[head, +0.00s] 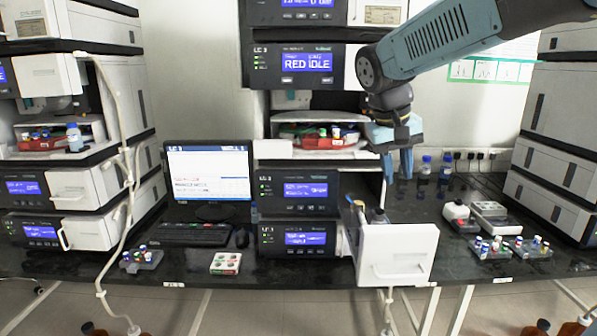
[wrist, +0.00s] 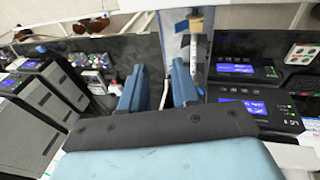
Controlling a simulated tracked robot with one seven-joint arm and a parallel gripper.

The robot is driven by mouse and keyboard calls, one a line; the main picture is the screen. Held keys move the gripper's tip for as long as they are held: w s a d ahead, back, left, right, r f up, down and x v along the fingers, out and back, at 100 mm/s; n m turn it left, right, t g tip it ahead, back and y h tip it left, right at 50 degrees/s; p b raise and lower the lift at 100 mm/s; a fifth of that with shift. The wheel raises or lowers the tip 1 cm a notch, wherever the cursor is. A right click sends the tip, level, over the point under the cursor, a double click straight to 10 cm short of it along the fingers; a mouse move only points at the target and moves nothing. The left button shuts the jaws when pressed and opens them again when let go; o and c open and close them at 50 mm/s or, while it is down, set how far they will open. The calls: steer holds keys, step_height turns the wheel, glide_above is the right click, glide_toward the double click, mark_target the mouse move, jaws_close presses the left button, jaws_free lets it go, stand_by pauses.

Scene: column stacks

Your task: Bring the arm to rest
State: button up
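My gripper (head: 398,165) hangs from the blue-grey arm at the upper right of the head view, with its fingers pointing down. It is in the air above the black bench, in front of the middle column stack (head: 295,190) and above its pulled-out white drawer (head: 398,255). In the wrist view my gripper's two blue fingers (wrist: 158,88) stand apart with nothing seen between them.
A monitor (head: 208,175) and keyboard (head: 193,234) stand left of the middle stack. Vial racks (head: 140,260) (head: 491,248) lie near the bench's front edge. Blue-capped bottles (head: 425,170) stand behind my gripper. Other stacks (head: 75,190) (head: 560,150) flank the bench.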

steer(key=s+d+f+t+y, duration=0.1)
steer(key=s+f+t, duration=0.1)
steer(key=s, duration=0.5)
steer(key=s+d+f+t+y, duration=0.1)
steer(key=s+d+f+y, duration=0.1)
steer(key=s, duration=0.6)
steer(key=shift+s+d+f+m+t, duration=0.25)
steer(key=shift+d+f+m+t, duration=0.05)
steer(key=shift+f+t, duration=0.15)
